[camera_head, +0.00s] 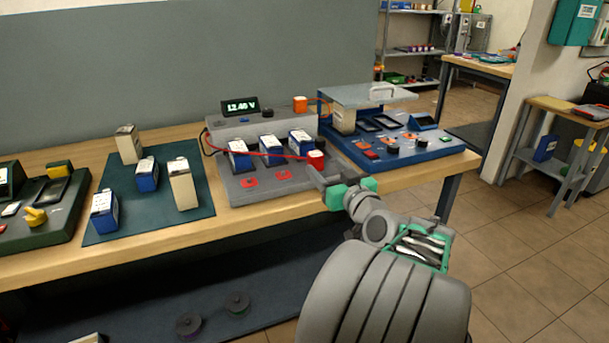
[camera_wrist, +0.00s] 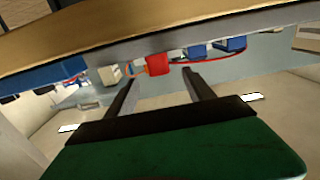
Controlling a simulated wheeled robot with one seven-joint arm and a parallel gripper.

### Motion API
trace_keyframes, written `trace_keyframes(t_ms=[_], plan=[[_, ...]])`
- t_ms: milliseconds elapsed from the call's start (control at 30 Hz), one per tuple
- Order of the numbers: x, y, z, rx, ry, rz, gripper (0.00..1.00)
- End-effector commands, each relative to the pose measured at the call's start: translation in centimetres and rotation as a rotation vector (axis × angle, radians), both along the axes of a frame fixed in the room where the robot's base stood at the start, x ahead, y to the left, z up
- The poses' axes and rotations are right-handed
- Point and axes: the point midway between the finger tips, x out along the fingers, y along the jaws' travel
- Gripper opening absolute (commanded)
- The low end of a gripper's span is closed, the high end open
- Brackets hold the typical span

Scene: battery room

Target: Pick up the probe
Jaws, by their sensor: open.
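The probe (camera_head: 316,160) is a red block-like piece on the front right of the grey test station (camera_head: 226,190), with a red cable (camera_head: 268,154) running from it to the left. It also shows in the wrist view (camera_wrist: 158,66), ahead of the fingertips and between them in the picture. My gripper (camera_head: 320,180) is open and empty, just in front of the probe at the right end of the station. In the wrist view, both dark fingers (camera_wrist: 160,80) are spread, apart from the probe.
Blue and white batteries (camera_head: 270,148) stand on the grey station behind the probe. A blue station (camera_head: 440,155) with a raised lid is to the right. A dark mat (camera_head: 105,228) with several batteries lies left. The bench's wooden front edge (camera_head: 140,252) runs below.

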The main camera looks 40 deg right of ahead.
Motion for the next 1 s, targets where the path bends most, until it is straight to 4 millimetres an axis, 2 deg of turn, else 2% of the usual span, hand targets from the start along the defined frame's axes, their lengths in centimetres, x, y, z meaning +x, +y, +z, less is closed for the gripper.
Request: trace_keyframes(t_ms=[67,500,733,1000], plan=[[0.2,-0.7,0.2,-0.005,-0.020,-0.009,0.62],[7.0,-2.0,0.3,-0.003,-0.019,-0.003,0.62],[7.2,-2.3,0.4,-0.004,-0.019,-0.009,0.62],[7.2,-2.4,0.3,-0.004,-0.019,-0.009,0.41]])
